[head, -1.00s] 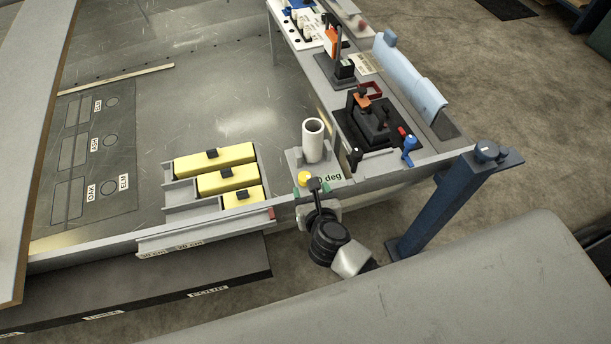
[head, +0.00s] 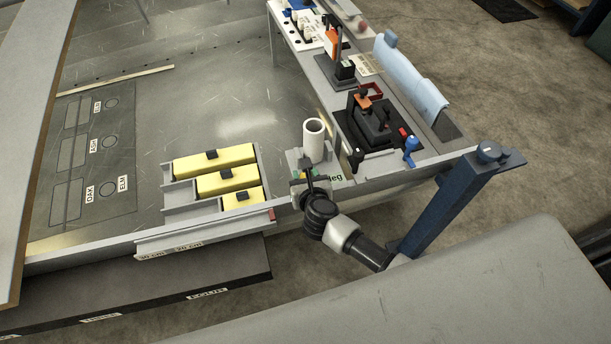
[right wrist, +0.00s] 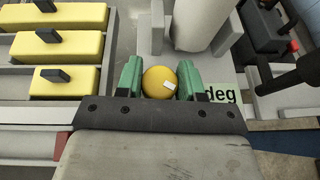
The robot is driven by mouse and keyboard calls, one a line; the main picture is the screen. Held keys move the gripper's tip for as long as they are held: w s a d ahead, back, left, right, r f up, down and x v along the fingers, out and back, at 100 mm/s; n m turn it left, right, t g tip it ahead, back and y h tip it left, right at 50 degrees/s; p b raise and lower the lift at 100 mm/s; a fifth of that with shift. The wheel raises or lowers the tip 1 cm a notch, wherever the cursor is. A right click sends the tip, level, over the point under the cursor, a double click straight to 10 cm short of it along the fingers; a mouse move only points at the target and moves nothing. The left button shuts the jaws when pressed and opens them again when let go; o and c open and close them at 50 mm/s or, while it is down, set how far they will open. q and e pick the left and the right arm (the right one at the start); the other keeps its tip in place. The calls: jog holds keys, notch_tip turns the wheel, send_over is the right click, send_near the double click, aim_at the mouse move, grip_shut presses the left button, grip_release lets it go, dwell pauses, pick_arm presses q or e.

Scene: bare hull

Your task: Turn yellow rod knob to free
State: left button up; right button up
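The yellow rod knob (right wrist: 160,83) is a round yellow ball with a small pale mark, in the middle of the right wrist view. My right gripper (right wrist: 160,80) has one green finger on each side of it. The fingers stand apart around the knob with very narrow gaps; whether they touch it is unclear. In the head view my right gripper (head: 308,176) is at the hull's near edge, in front of the white upright tube (head: 313,138), and mostly hides the knob. A label ending in "deg" (right wrist: 222,97) lies just right of the fingers. My left gripper is not in view.
A rack with yellow blocks (head: 228,181) stands left of the gripper. A black fixture (head: 371,122) and a blue-handled part (head: 410,146) lie to the right on the ledge. A blue post (head: 440,207) stands at the near right corner.

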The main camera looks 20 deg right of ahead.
jog(key=c, duration=0.3)
jog(key=shift+r+n+y+p, duration=0.15)
jog(key=shift+n+y+p, duration=0.45)
jog(key=shift+y+p, duration=0.3)
jog(key=shift+c, duration=0.2)
jog(key=n+y+p, duration=0.2)
jog(key=p, duration=0.1)
jog(key=shift+d+r+y, duration=0.1)
jog(key=shift+y, duration=0.2)
jog(key=n+g+y+p, duration=0.1)
jog(key=n+y, duration=0.2)
jog(key=shift+f+n+g+y+p, duration=0.2)
jog(key=shift+n+g+y+p, duration=0.1)
jog(key=shift+n+g+y, duration=0.2)
jog(key=shift+f+n+g+y, duration=0.15)
jog(key=shift+n+g+y, duration=0.45)
jog(key=shift+n+y, duration=0.25)
jog(key=shift+f+n+g+y+b, duration=0.1)
jog(key=shift+n+g+y+b, duration=0.8)
jog(key=shift+n, duration=0.25)
jog(key=shift+n+g+y+b, duration=0.65)
jog(key=shift+n+g+b, duration=0.05)
jog(key=shift+n+g, duration=0.3)
jog(key=shift+r, duration=0.2)
